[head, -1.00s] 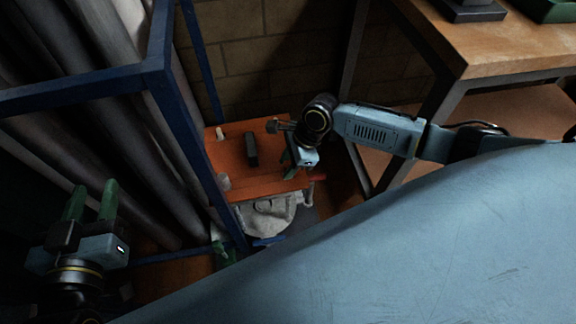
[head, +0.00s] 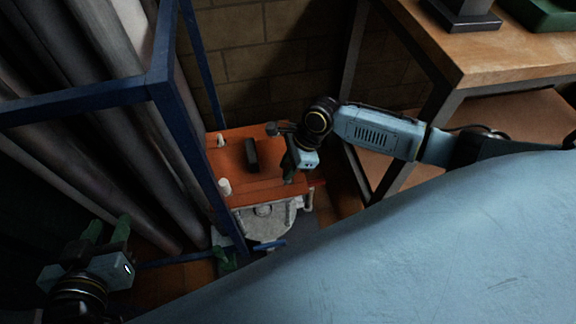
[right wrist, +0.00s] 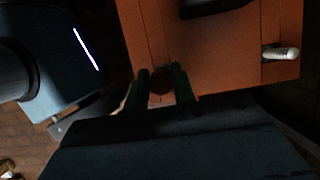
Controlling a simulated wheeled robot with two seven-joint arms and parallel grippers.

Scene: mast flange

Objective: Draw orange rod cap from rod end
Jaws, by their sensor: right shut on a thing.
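The orange box (head: 236,139) stands at the back middle of the head view; its top also shows in the right wrist view (right wrist: 225,60). My right gripper (head: 288,172) is over the box's right front corner. In the right wrist view its green fingers (right wrist: 160,84) are closed on a small, dark reddish-brown round piece (right wrist: 160,81), probably the rod cap. The rod end is hidden and I cannot tell if the cap still sits on it. My left gripper (head: 107,230) is open and empty at the lower left, far from the box.
A black block (head: 251,154) and white cylinders (head: 224,187) are on the box. A grey rounded part (head: 268,226) lies below its front. A blue frame post (head: 190,135) stands left of the box. A wooden table (head: 490,60) is at right.

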